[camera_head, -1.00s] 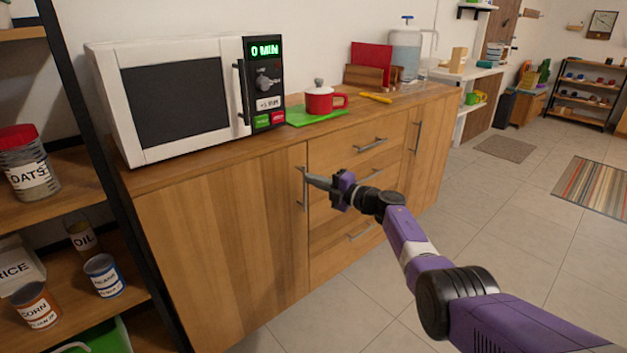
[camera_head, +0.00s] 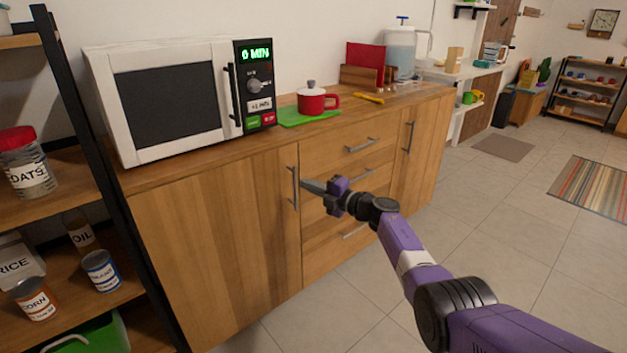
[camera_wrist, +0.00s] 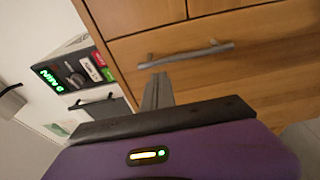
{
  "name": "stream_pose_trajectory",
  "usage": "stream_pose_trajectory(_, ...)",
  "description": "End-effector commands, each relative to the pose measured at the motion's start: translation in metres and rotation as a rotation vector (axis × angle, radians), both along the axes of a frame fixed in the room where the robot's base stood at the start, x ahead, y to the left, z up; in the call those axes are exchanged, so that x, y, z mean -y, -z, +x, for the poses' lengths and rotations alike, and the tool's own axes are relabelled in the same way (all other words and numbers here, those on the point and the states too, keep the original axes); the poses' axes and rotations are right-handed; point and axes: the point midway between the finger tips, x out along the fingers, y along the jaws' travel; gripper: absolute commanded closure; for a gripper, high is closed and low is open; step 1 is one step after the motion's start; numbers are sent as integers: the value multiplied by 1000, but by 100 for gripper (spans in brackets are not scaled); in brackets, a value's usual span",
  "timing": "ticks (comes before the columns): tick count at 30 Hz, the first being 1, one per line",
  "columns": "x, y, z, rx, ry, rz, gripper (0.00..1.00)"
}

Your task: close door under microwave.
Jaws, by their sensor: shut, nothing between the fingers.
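The wooden cabinet door (camera_head: 220,245) under the white microwave (camera_head: 168,100) looks flush with the cabinet front. Its vertical metal handle (camera_head: 294,187) is near the right edge. My gripper (camera_head: 306,185) is shut and empty, its tip close beside the handle in the head view. In the wrist view the door handle (camera_wrist: 185,53) lies just beyond my closed fingers (camera_wrist: 158,88). A thin seam separates the door from the drawers. I cannot tell whether the fingertips touch the door.
Drawers (camera_head: 350,160) and another door (camera_head: 420,150) are to the right. A red pot (camera_head: 312,102) on a green mat stands on the countertop. A shelf with cans and jars (camera_head: 101,270) is at left.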

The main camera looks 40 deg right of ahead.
Motion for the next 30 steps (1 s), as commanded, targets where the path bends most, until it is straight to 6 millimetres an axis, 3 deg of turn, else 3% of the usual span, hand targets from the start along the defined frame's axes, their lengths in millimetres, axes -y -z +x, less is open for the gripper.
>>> stream_pose_trajectory(18, 51, 0, -74, -1, 4, 3, 100)
stream_pose_trajectory(30, 57, 1, -85, -1, 1, 3, 100)
